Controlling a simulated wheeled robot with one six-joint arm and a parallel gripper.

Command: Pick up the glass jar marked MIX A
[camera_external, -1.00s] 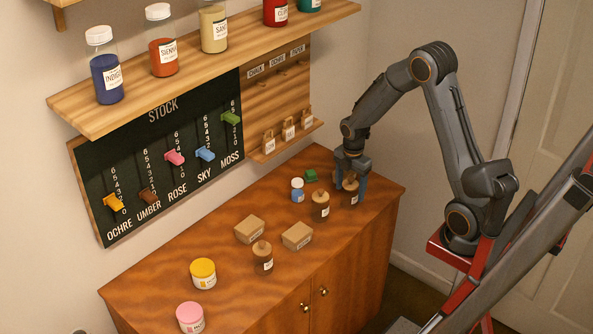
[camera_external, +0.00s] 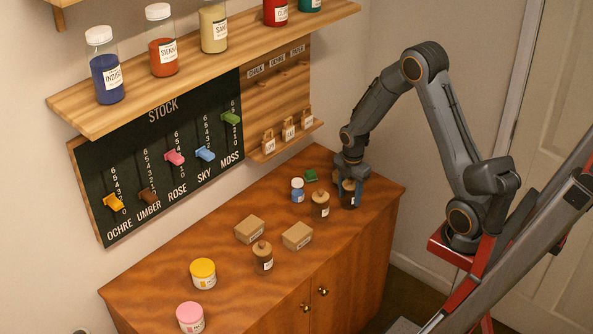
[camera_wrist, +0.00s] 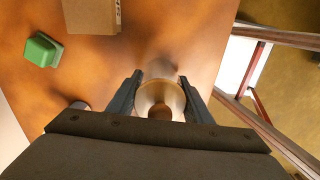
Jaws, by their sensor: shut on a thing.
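A cork-topped glass jar (camera_external: 348,201) with dark contents and a pale label is at the right end of the cabinet top. The label is too small to read. My gripper (camera_external: 350,187) points down over it and is shut on it, with a finger on either side. In the wrist view the jar (camera_wrist: 158,93) sits between my two fingers, its round stopper (camera_wrist: 160,112) toward the palm. I cannot tell if its base touches the wood. Two similar brown jars stand to its left, one close by (camera_external: 320,207) and one farther along (camera_external: 263,259).
A small blue jar (camera_external: 297,190) and a green block (camera_external: 311,175) are left of my gripper. Two cardboard boxes (camera_external: 249,229) (camera_external: 297,237) lie mid-cabinet. Yellow (camera_external: 203,274) and pink (camera_external: 190,318) pots stand near the left end. A stock board (camera_external: 160,160) and shelf line the wall.

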